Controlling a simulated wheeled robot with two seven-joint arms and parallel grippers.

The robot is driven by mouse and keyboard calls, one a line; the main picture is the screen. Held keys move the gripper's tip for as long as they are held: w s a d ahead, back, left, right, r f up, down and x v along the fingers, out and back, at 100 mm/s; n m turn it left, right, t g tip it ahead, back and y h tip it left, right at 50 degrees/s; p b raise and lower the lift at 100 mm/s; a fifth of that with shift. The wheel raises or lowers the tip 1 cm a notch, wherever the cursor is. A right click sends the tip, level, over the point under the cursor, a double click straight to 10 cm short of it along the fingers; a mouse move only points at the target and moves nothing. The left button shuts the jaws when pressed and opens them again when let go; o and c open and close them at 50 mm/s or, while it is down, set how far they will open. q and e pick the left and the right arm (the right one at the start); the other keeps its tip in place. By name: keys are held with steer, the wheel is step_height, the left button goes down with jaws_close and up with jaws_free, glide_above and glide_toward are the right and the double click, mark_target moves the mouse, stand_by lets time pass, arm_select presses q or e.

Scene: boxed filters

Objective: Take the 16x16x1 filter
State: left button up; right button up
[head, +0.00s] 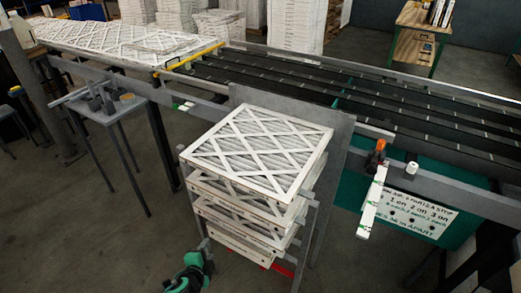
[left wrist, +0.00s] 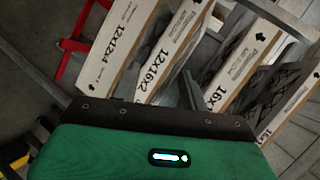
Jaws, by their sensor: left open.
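Several white-framed filters lie stacked on a rack in the head view. The top filter (head: 258,150) shows its lattice face; the lower filters (head: 240,205) show mostly edges. My left gripper (head: 206,246) is open and empty, low at the rack's left front corner, apart from the filters. My right gripper is not in view.
A conveyor (head: 350,110) runs behind the rack, with a grey panel (head: 333,150) between. A small grey table (head: 108,108) stands at left. Larger filters (head: 120,42) lie at the back left. Red bars (head: 283,270) lie at the rack's foot.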

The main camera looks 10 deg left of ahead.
arm_select(q)
steer(key=w+d+r+m+t, duration=0.1)
steer(key=d+r+m+t, duration=0.15)
steer(key=r, duration=0.95)
steer(key=m+t+h, duration=0.1)
steer(key=m+t, duration=0.1)
steer(key=t, duration=0.1)
glide_toward(229, 182)
steer(key=shift+n, duration=0.25)
steer(key=w+p, duration=0.1)
steer(key=w, duration=0.4)
steer(key=shift+w+r, duration=0.2)
steer(key=shift+w+p, duration=0.3)
steer(key=shift+w, duration=0.4)
steer(key=w, duration=0.1)
steer(key=w+p, duration=0.2)
steer(key=w, duration=0.1)
steer(key=shift+d, duration=0.3)
steer(key=shift+w, duration=0.3)
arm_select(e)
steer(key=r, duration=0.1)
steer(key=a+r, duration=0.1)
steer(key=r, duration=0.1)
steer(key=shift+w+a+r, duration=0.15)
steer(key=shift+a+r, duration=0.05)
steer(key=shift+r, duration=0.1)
